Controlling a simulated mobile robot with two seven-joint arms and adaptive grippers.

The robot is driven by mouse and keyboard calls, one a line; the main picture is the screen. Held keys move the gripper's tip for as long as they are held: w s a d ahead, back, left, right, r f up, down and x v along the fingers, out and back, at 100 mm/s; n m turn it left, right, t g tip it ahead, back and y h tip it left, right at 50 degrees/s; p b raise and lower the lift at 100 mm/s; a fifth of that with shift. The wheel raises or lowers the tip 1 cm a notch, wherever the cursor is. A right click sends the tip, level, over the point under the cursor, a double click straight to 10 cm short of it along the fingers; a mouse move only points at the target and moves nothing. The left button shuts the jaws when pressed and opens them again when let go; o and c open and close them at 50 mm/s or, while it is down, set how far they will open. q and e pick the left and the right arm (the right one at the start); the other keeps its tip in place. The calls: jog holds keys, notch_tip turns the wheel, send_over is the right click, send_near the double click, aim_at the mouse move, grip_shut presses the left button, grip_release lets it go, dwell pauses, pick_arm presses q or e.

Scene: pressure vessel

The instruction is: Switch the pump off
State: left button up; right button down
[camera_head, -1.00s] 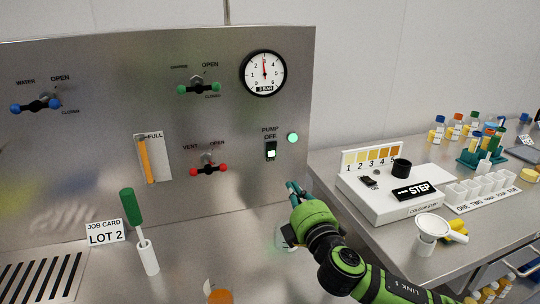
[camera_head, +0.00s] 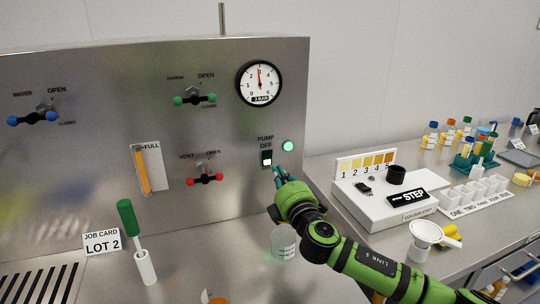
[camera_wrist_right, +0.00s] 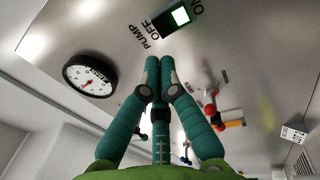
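The pump switch (camera_head: 267,157) is a black rocker on the steel panel, marked PUMP and OFF above it, with its lower part lit white. It also shows in the right wrist view (camera_wrist_right: 172,20), just beyond my fingertips. A round green lamp (camera_head: 288,146) glows to its right. My right gripper (camera_head: 278,171) is just below and to the right of the switch in the head view. Its green fingers (camera_wrist_right: 160,62) are together at the tips with nothing seen between them. Whether they touch the panel I cannot tell. My left gripper is not in view.
Red vent (camera_head: 205,180), green (camera_head: 195,99) and blue water (camera_head: 34,119) valve handles stick out from the panel. A gauge (camera_head: 260,83) sits above the switch. A clear jar (camera_head: 284,242) stands below my right arm. A white colour-step unit (camera_head: 400,202) is on the right bench.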

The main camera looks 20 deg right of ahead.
aim_at(267, 153)
jog(key=w, duration=0.3)
jog(key=w+r+p, duration=0.1)
jog(key=w, duration=0.1)
jog(key=shift+w+a, duration=0.1)
jog(key=shift+w, duration=0.1)
jog(key=shift+w+f, duration=0.1)
jog(key=shift+w, duration=0.7)
jog(key=r+p, duration=0.1)
jog(key=p, duration=0.2)
jog(key=shift+w+g, duration=0.3)
jog(key=shift+f, duration=0.35)
jog(key=shift+b, duration=0.3)
